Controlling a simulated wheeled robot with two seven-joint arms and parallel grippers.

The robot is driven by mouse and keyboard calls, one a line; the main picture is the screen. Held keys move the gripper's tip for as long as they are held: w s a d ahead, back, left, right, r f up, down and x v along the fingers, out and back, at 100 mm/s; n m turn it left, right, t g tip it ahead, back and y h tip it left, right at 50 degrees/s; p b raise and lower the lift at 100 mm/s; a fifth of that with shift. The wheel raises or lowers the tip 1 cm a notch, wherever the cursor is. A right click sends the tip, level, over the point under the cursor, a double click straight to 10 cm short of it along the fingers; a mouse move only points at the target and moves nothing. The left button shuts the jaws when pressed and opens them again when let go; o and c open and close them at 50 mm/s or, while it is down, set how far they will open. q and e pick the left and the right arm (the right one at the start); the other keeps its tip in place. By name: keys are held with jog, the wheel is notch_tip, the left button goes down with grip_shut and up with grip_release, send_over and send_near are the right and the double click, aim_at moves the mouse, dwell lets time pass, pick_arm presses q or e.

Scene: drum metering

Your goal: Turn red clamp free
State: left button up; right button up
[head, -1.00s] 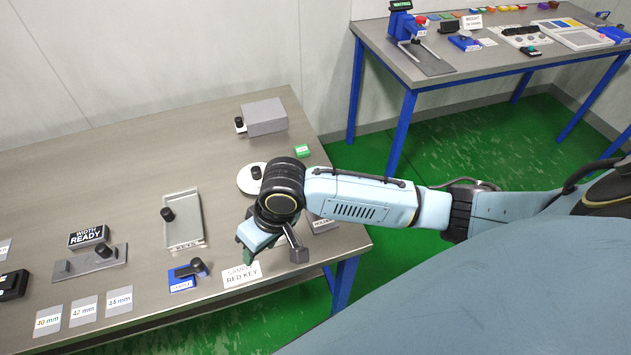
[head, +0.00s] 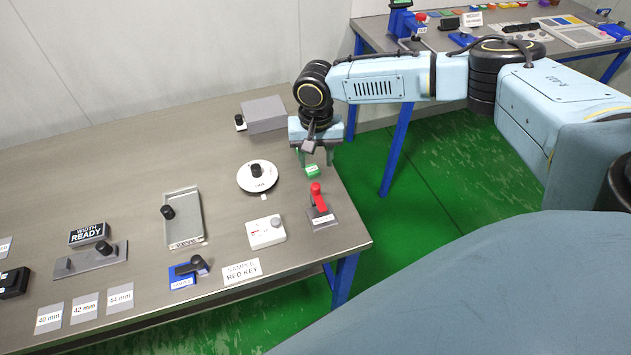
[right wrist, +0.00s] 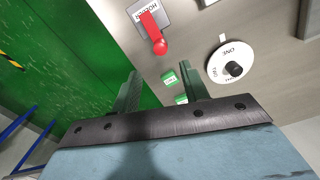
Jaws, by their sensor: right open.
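The red clamp (head: 318,196) is a red lever with a round knob on a grey base plate near the table's right edge. In the right wrist view the red clamp (right wrist: 152,30) lies beyond the fingertips, its knob toward me. My right gripper (head: 315,161) is open and empty. It is above the table's right side, farther back than the clamp and apart from it. Its two green fingers also show in the right wrist view (right wrist: 159,76). My left gripper is out of view.
A small green block (head: 312,171) sits just below my right gripper. A white dial (head: 245,182) and a white box with a grey knob (head: 265,235) stand left of the clamp. A grey box (head: 265,114) is behind. The table ends just right of the clamp.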

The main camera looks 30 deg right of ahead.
aim_at(316, 185)
notch_tip(316, 185, down, 9)
jog(key=shift+f, duration=0.1)
dwell(0.3)
